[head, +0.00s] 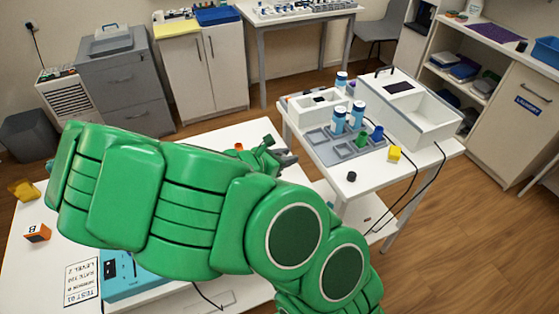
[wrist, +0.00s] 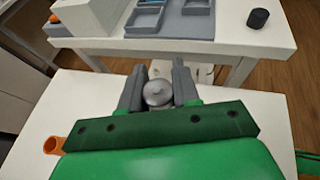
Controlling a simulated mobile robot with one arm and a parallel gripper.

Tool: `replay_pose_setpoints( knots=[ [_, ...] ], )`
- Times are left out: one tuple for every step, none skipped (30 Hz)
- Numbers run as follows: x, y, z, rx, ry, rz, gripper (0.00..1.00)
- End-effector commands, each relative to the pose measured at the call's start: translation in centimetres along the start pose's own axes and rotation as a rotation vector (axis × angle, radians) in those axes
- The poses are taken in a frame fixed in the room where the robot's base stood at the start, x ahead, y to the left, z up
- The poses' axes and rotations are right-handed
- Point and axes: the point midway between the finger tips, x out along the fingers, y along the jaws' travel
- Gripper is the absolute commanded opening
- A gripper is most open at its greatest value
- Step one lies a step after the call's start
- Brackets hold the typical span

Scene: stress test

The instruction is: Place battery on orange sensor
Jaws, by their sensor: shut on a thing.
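My gripper (head: 285,157) is beyond my green arm in the head view, above the far right end of the near white table. In the wrist view my gripper (wrist: 158,78) has its grey fingers on both sides of a grey, round-ended piece, probably the battery (wrist: 157,93), and is shut on it. An orange tube-like piece (wrist: 55,146) lies at the left in the wrist view. A small orange piece (head: 239,147) shows behind my arm in the head view. An orange block marked B (head: 37,233) sits at the left. I cannot tell which is the orange sensor.
A blue device (head: 130,280) is on the near table, partly behind my arm. A gap separates the tables.

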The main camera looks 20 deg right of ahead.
Motion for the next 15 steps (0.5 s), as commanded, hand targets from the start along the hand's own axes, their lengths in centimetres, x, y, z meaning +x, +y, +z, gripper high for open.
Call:
replay_pose_setpoints(
  knots=[
    [-0.1, 0.0, 0.1, 0.001, 0.000, 0.000, 0.01],
    [-0.1, 0.0, 0.2, 0.000, 0.000, 0.000, 0.01],
    [-0.1, 0.0, 0.3, 0.000, 0.000, 0.000, 0.01],
    [-0.1, 0.0, 0.3, 0.000, 0.000, 0.000, 0.01],
    [-0.1, 0.0, 0.3, -0.001, 0.000, 0.000, 0.01],
    [-0.1, 0.0, 0.3, -0.001, 0.000, 0.000, 0.01],
    [-0.2, 0.0, 0.3, -0.001, 0.000, 0.000, 0.01],
    [-0.2, 0.0, 0.3, -0.001, 0.000, 0.000, 0.01],
    [-0.2, 0.1, 0.3, -0.002, 0.000, 0.002, 0.01],
    [-0.3, 0.2, 0.3, -0.002, 0.000, 0.004, 0.01],
    [-0.4, 0.4, 0.2, -0.004, 0.001, 0.008, 0.01],
    [-0.7, 0.8, 0.1, -0.006, 0.001, 0.015, 0.01],
    [-0.9, 1.2, 0.0, -0.009, 0.001, 0.024, 0.01],
    [-1.3, 1.7, -0.1, -0.011, 0.001, 0.034, 0.01],
    [-1.9, 2.5, -0.3, -0.016, 0.002, 0.051, 0.01]
  ],
)
